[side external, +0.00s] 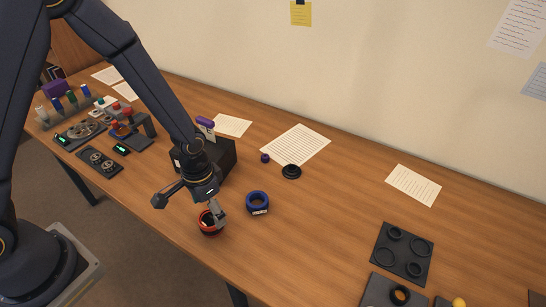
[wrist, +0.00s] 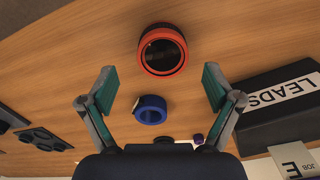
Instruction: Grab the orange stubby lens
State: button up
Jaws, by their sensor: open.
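The orange stubby lens (side external: 207,225) is a short, wide orange-red ring with dark glass, resting on the wooden table near its front edge. In the wrist view it shows at the top centre (wrist: 163,50), beyond and between my fingertips. My gripper (side external: 214,212) is over the lens in the side view, and its fingers cover part of it. In the wrist view my gripper (wrist: 156,82) is open with its two fingers wide apart and nothing between the pads. I cannot tell whether a finger touches the lens.
A blue ring (side external: 257,202) stands close by to the right. A black box (wrist: 285,108) labelled LEADS is behind my gripper. A black disc (side external: 291,171) and a small purple piece (side external: 265,158) lie farther back. A dark tray (side external: 402,254) is at right. The table between is clear.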

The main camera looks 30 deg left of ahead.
aim_at(210, 218)
jog(key=f, duration=0.4)
jog(key=shift+a, duration=0.2)
jog(key=c, duration=1.4)
jog(key=shift+o, duration=0.2)
